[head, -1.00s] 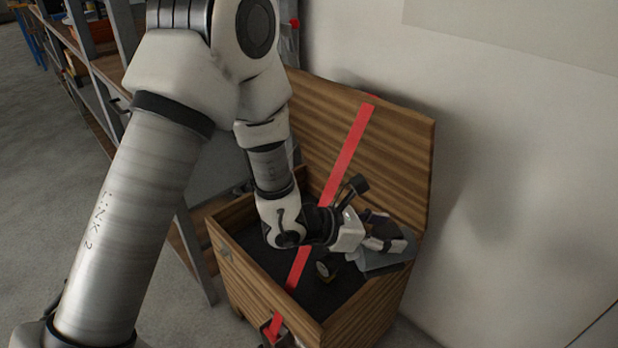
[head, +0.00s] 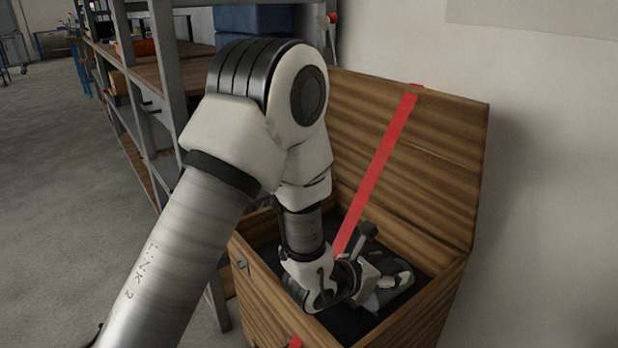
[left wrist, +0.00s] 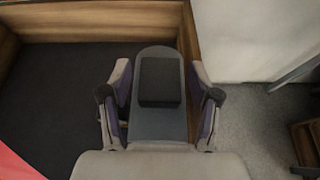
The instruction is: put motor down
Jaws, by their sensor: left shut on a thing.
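My left gripper (head: 388,284) reaches down into an open wooden box (head: 262,288). It is shut on the motor, a grey rounded plate with a black block on it. In the left wrist view the motor (left wrist: 161,120) lies between the two fingers, and the gripper (left wrist: 160,105) holds it from both sides. There the motor overlaps the box's right wall (left wrist: 187,38). I cannot tell whether the motor touches the box floor or wall. My right gripper is not in view.
The box's lid (head: 440,165) stands open at the back, with a red strap (head: 378,170) running down from it. The dark box floor (left wrist: 60,95) looks clear on the left. A shelf (head: 150,75) stands behind to the left, and a pale wall is at right.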

